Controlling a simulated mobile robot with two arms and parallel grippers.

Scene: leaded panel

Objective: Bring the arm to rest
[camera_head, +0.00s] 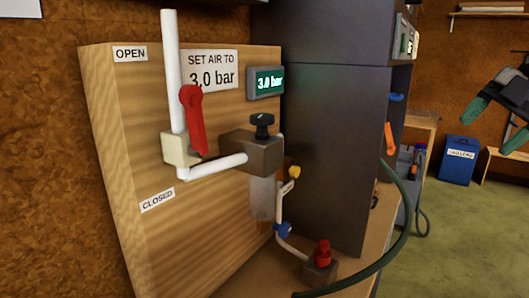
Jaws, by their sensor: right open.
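My right gripper (488,134) is at the right edge of the view, partly cut off by the frame. Its two green-tipped fingers are apart, with nothing seen between them. It is in the air, well to the right of the wooden panel (215,245) and touching nothing that I can see. My left gripper is not in view.
A green hose (405,215) curves beside a dark cabinet (335,150). A blue bin (458,160) stands behind.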

